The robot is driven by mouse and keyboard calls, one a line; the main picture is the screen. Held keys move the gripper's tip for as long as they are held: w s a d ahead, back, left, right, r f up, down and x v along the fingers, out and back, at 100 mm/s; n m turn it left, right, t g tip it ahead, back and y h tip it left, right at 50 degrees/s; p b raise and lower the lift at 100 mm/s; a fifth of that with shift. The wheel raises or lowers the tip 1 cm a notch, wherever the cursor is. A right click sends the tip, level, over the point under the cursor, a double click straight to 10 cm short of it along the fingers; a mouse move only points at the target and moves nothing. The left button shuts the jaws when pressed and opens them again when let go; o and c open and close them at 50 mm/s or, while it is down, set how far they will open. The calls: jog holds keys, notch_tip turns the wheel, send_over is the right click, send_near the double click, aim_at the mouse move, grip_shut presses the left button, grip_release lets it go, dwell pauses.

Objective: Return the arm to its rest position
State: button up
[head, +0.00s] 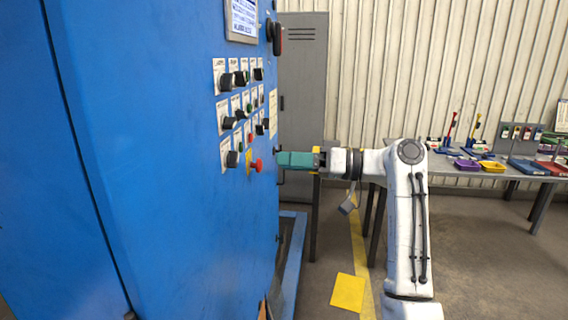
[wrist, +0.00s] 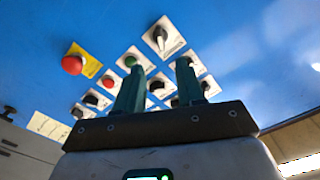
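My gripper (head: 282,160) reaches left toward the blue furnace cabinet (head: 170,150), its teal fingers level with the lower part of the control panel. In the wrist view, the two fingers of my gripper (wrist: 159,66) stand apart with nothing held between them. The panel's knobs and buttons show behind and between the fingers. In the head view the fingertips are close to the panel's edge; I cannot tell the exact gap. My arm is bent, with its upper link upright and its forearm roughly level.
A red emergency button (head: 257,166) sits low on the panel, also seen in the wrist view (wrist: 72,65). A black rotary switch (wrist: 158,38) is above the fingers. A grey locker (head: 303,90) stands behind. A workbench (head: 510,172) with trays is at right. Open floor lies below.

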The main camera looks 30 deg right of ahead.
dwell(0.4)
jog(key=s+a+f+m+g+h, duration=0.1)
jog(key=s+f+h, duration=0.3)
jog(key=f, duration=0.8)
jog(key=s+a+f+m+g+h, duration=0.1)
jog(key=s+a+f+m+g, duration=0.1)
jog(key=s+f, duration=0.65)
jog(key=s+a+f+m+g+h, duration=0.1)
jog(key=s+f+h, duration=0.2)
jog(key=f, duration=1.1)
jog(key=s+d+f+g+h, duration=0.1)
jog(key=s+f+g+h, duration=0.1)
jog(key=s, duration=0.7)
jog(key=s+d+f+g+h, duration=0.1)
jog(key=s+f, duration=0.3)
jog(key=s, duration=0.5)
jog(key=s+d+f+m+g+h, duration=0.1)
jog(key=s+f+g+h, duration=0.1)
jog(key=s, duration=0.8)
notch_tip(320, 180, down, 2)
jog(key=shift+f+g+h, duration=0.1)
jog(key=shift+g+h, duration=0.2)
jog(key=shift+h, duration=0.6)
jog(key=shift+w, duration=0.1)
